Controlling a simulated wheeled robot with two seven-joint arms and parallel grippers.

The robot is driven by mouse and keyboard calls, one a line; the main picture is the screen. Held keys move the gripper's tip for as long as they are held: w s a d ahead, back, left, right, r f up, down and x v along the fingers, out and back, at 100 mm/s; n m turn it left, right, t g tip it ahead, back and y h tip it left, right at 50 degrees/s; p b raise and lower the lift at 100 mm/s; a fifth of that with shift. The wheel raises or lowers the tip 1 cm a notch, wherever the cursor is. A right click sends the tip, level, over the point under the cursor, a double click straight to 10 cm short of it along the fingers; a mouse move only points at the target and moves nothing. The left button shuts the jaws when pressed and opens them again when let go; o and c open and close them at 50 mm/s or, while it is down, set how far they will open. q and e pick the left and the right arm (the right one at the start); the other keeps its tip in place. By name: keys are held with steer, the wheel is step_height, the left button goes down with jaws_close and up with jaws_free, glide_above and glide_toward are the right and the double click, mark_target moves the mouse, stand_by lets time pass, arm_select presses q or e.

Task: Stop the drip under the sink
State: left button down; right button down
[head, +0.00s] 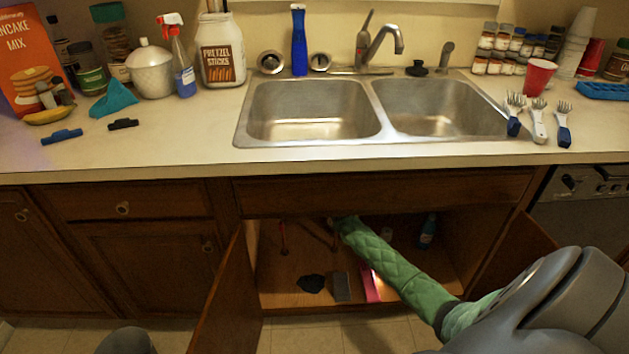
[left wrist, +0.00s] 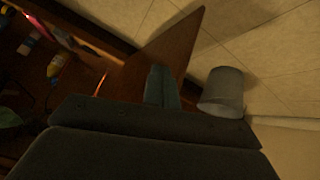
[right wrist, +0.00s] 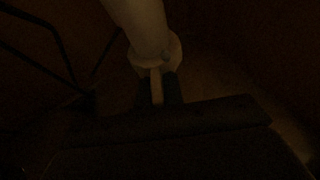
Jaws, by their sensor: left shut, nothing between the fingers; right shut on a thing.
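In the head view my right arm, in a green quilted sleeve, reaches into the open cabinet (head: 290,297) under the sink; its gripper is hidden there. In the dark right wrist view my right gripper (right wrist: 158,90) is shut on a narrow pale tab of the collar (right wrist: 172,55) around a pale pipe (right wrist: 140,20). My left gripper (left wrist: 162,86) is shut and empty in the left wrist view, near a brown cabinet door (left wrist: 150,50) and a grey bucket (left wrist: 224,88) on the floor. No drip can be made out.
Inside the cabinet are a black cloth-like thing (head: 311,283), a grey block (head: 341,287), a pink box (head: 370,286) and a blue bottle (head: 428,230). Open doors flank it at left (head: 228,295) and right (head: 515,250). The double sink (head: 310,110) is above.

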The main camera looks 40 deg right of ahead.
steer(key=shift+d+f+y, duration=0.1)
steer(key=shift+d+y, duration=0.05)
steer(key=shift+y, duration=0.25)
arm_select(q)
step_height(320, 180, down, 6)
steer(key=b, duration=0.3)
steer(key=shift+s+f+t, duration=0.2)
steer(key=shift+s+t, duration=0.1)
arm_select(e)
steer(key=n+y, duration=0.2)
steer(key=y, duration=0.1)
steer(key=shift+d+y, duration=0.2)
steer(key=shift+y, duration=0.1)
arm_select(q)
steer(key=shift+a, duration=0.1)
arm_select(e)
steer(key=c, duration=1.5)
jaws_free()
steer(key=shift+s, duration=0.1)
arm_select(q)
steer(key=shift+f, duration=0.1)
arm_select(e)
steer(key=shift+v, duration=3.75)
